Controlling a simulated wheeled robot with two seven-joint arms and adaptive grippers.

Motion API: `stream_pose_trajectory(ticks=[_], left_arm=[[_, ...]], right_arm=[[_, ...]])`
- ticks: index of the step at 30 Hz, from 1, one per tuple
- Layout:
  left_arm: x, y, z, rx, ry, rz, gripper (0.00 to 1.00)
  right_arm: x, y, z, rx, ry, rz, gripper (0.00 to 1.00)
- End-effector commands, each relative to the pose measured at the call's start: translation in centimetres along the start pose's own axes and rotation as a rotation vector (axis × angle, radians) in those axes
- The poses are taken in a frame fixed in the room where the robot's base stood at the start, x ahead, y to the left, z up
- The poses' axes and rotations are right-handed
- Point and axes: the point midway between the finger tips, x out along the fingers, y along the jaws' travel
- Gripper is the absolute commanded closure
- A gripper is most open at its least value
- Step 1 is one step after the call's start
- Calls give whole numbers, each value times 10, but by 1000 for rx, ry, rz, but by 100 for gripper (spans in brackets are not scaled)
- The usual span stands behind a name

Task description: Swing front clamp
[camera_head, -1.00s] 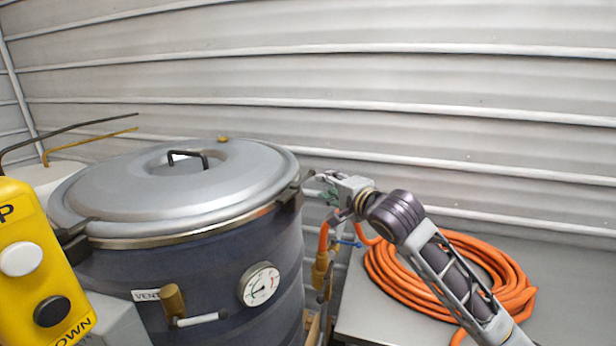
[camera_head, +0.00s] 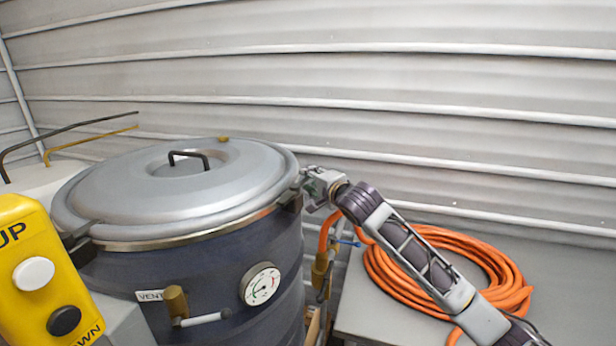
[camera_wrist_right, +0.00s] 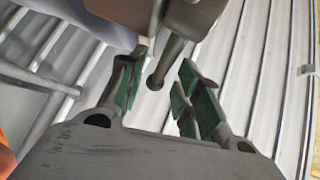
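A dark vessel (camera_head: 200,280) with a domed metal lid (camera_head: 135,190) stands at the left of the head view. A dark clamp (camera_head: 291,198) sits at the right of its rim. Another dark clamp (camera_head: 80,248) is at the left front of the rim. My right gripper (camera_head: 308,184) is beside the right clamp. In the right wrist view, my right gripper (camera_wrist_right: 162,92) is open, with green pads on both fingers. A dark round-ended rod (camera_wrist_right: 168,62), seemingly the clamp's handle, shows between the fingers, apart from the pads. My left gripper is not in view.
A yellow UP/DOWN control box (camera_head: 48,270) is at the front left. A gauge (camera_head: 262,284) and a vent valve (camera_head: 176,302) are on the vessel's front. A coiled orange hose (camera_head: 505,285) lies on the grey table (camera_head: 375,318) at right. A corrugated wall is behind.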

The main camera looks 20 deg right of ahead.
Motion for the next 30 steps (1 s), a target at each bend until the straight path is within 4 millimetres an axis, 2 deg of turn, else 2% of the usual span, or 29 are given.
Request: stream_pose_trajectory(ticks=[9, 22, 30], left_arm=[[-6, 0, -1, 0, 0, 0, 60], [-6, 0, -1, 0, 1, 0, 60], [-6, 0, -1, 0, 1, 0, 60]], right_arm=[[22, -1, 0, 1, 0, 1, 66], [26, 0, 0, 0, -1, 0, 66], [26, 0, 0, 0, 0, 0, 100]])
